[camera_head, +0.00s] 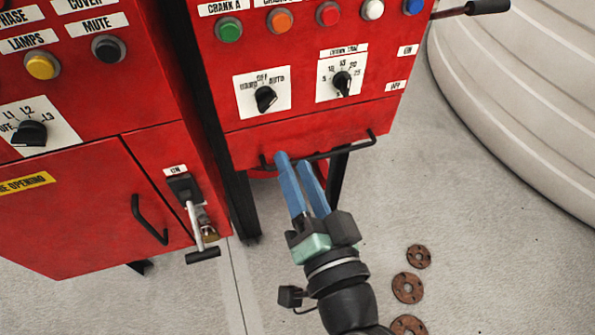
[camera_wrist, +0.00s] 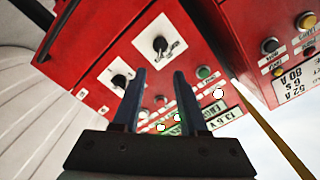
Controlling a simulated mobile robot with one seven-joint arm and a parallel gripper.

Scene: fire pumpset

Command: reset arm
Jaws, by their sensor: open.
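My gripper (camera_head: 298,160) has two blue fingers. In the head view it is raised in front of the lower edge of the right red control cabinet (camera_head: 300,128), overlapping its black bar handle (camera_head: 362,146) in the picture. Whether it touches the handle cannot be told. In the wrist view the fingers (camera_wrist: 158,75) stand apart with nothing between them, pointing up toward the panel. That panel carries a round switch marked OFF and AUTO (camera_head: 265,98) and a numbered dial (camera_head: 342,84).
A left red cabinet (camera_head: 75,215) has a black door handle (camera_head: 150,220) and a lever switch (camera_head: 195,215) sticking out. Rusty flanges (camera_head: 407,288) lie on the concrete floor. A large pale ribbed tank (camera_head: 520,90) stands at the right.

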